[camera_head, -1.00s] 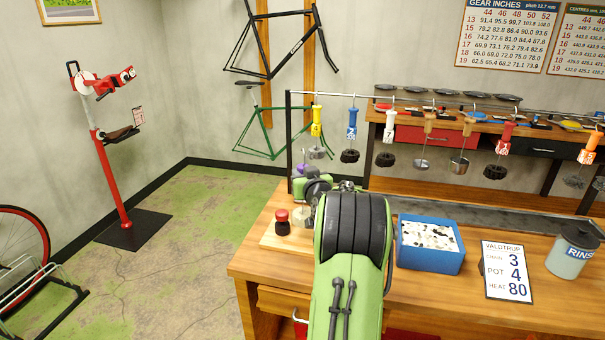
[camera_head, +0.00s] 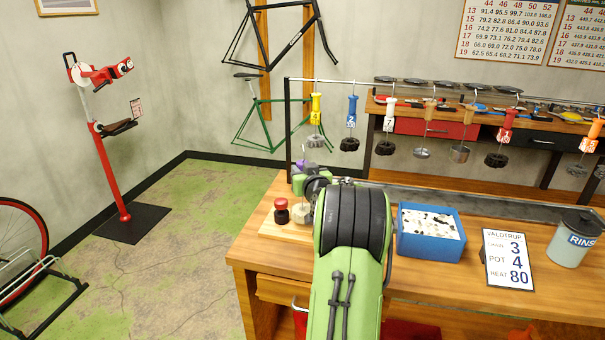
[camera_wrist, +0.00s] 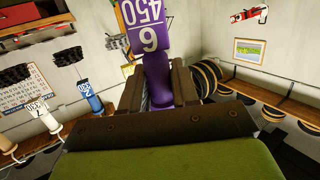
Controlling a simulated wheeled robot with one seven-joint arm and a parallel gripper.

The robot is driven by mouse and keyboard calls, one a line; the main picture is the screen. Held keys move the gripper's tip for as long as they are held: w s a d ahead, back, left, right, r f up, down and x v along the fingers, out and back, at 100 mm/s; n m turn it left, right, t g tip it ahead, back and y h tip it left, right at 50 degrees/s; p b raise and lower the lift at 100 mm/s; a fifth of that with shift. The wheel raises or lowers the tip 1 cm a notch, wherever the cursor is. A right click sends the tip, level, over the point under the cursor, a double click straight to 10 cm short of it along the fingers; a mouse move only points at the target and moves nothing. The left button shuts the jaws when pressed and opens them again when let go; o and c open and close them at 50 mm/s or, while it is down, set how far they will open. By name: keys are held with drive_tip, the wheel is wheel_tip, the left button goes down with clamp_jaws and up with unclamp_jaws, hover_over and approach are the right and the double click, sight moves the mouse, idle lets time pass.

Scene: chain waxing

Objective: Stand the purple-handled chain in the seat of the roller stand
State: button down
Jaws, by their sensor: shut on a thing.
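In the head view a bit of the purple handle (camera_head: 300,165) shows at my gripper (camera_head: 303,178), above the left end of the bench. The chain belonging to this handle cannot be made out. Below the gripper is a wooden board (camera_head: 268,230) with a red-topped black knob (camera_head: 282,210) and a pale round part (camera_head: 303,214), seemingly the roller stand. My arm hides part of it. I cannot tell whether chain and seat touch.
Behind, chains with yellow (camera_head: 316,110), blue (camera_head: 351,112) and other handles hang from a rail. To the right on the bench are a blue box (camera_head: 430,246), a sign card (camera_head: 508,260) and a rinse pot (camera_head: 573,242).

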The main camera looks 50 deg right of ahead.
drive_tip(key=shift+f+b, duration=1.35)
drive_tip(key=shift+b, duration=0.2)
drive_tip(key=shift+r, duration=0.1)
drive_tip(key=c, duration=0.9)
unclamp_jaws()
drive_tip(key=shift+o, duration=0.6)
drive_tip(key=b+v, duration=0.1)
drive_tip(key=v, duration=1.4)
drive_tip(key=shift+s+a+b, duration=0.2)
drive_tip(key=shift+s+b, duration=0.15)
